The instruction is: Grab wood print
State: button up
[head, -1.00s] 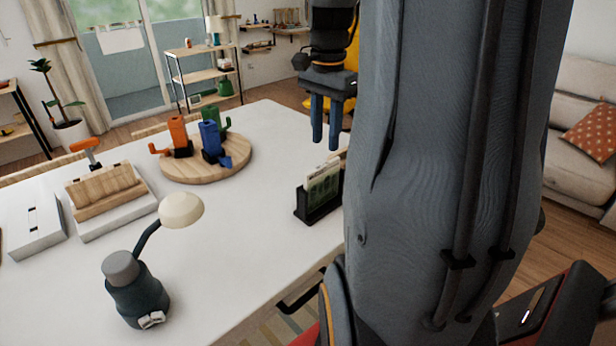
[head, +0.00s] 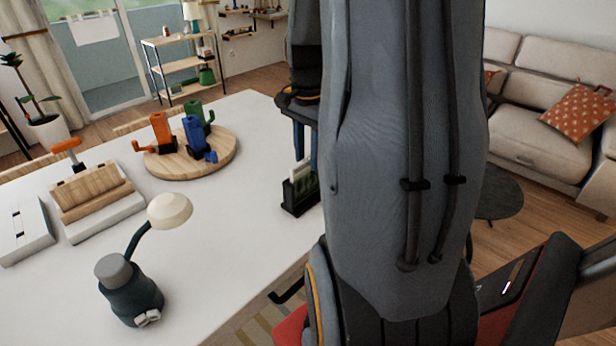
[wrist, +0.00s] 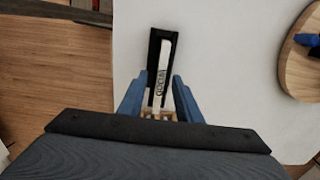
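The wood print shows in the wrist view as a pale, upright edge lettered "WOOD" (wrist: 161,80), standing in a black holder (wrist: 154,48). In the head view the black holder (head: 291,208) stands near the table's right edge, with pale and green card faces in it, partly hidden by my arm. My gripper (wrist: 161,88) is open, its blue fingers on either side of the lettered edge with gaps showing. In the head view the fingers (head: 306,147) point down just above the holder, partly hidden behind my arm.
A round wooden board (head: 226,162) with orange, blue and green cactus-like pieces stands on the white table (head: 235,240). A small lamp (head: 130,290) and a wooden block on a white base (head: 92,196) are further left. A sofa (head: 535,105) is at right.

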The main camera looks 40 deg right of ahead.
grip_shut()
jog(key=shift+r, duration=0.15)
